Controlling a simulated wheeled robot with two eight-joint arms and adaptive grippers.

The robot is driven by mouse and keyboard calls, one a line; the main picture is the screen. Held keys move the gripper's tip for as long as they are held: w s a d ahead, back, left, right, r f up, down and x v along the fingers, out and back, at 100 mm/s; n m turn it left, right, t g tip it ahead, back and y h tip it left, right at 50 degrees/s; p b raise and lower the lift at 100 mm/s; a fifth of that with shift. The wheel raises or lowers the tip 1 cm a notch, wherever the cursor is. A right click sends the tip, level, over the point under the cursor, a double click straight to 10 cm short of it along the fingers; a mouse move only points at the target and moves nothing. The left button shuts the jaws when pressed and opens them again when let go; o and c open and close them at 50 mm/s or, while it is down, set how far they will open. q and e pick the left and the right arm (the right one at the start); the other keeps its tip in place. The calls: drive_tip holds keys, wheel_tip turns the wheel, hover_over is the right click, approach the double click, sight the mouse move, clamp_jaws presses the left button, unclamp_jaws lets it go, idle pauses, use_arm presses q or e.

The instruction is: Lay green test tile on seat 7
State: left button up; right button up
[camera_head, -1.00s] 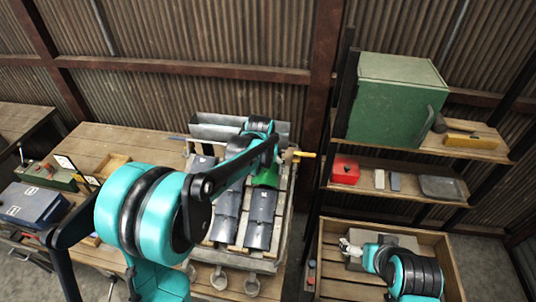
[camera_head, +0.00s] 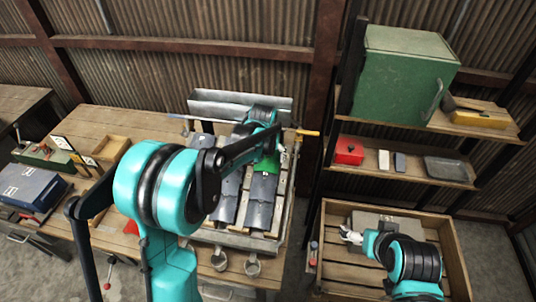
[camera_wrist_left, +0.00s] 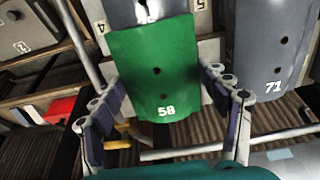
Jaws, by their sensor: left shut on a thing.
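The green test tile (camera_head: 268,164), a curved plate, is over the far right part of the slatted rack (camera_head: 284,205). In the left wrist view the tile (camera_wrist_left: 158,88) carries the number 58 and has two dark holes. My left gripper (camera_wrist_left: 163,82) is shut on it, with a finger at each side edge. I cannot tell whether the tile touches the rack. Rack labels 4 (camera_wrist_left: 201,4) and 5 (camera_wrist_left: 102,28) show near it; no label 7 is readable. My right gripper (camera_head: 350,237) is over the wooden crate; its opening is unclear.
Grey tiles (camera_head: 259,203) lie in columns on the rack; one is marked 71 (camera_wrist_left: 272,45). My left arm hides part of the rack. A blue box (camera_head: 30,190) stands at left. Shelves with a green cabinet (camera_head: 398,75) and a red box (camera_head: 349,150) are at right.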

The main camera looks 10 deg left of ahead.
use_arm(q)
drive_tip(key=o, duration=1.4)
drive_tip(key=shift+r, duration=0.15)
drive_tip(key=v, duration=1.1)
drive_tip(key=shift+s+r, duration=0.2)
drive_tip(key=shift+r, duration=0.15)
